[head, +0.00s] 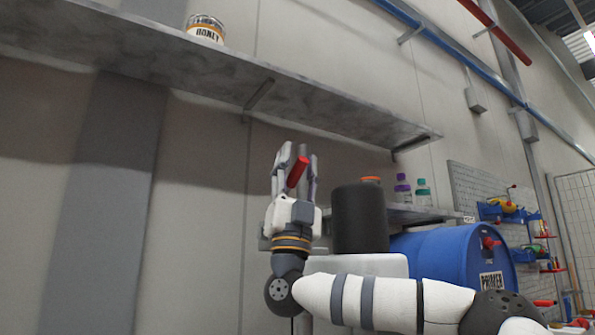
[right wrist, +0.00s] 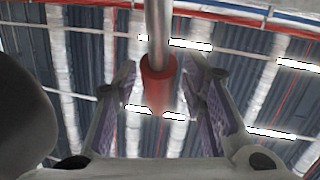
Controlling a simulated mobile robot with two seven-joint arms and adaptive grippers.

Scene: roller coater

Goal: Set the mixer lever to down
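The mixer lever shows as a metal rod with a red grip (head: 297,172). In the right wrist view its red end (right wrist: 157,80) hangs between the two fingers. My right gripper (head: 294,163) points upward, its fingers on either side of the red grip. In the right wrist view the right gripper (right wrist: 159,78) is open, with a gap on each side of the lever. The lever's pivot is hidden or unclear. A dark cylinder (head: 360,218) stands just right of the gripper; I cannot tell if it belongs to the mixer. My left gripper is not in view.
A long grey shelf (head: 170,55) with a labelled can (head: 206,27) runs above the gripper. A lower shelf (head: 425,214) holds small bottles (head: 402,190). A blue drum (head: 455,260) stands at the right. The wall left of the gripper is clear.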

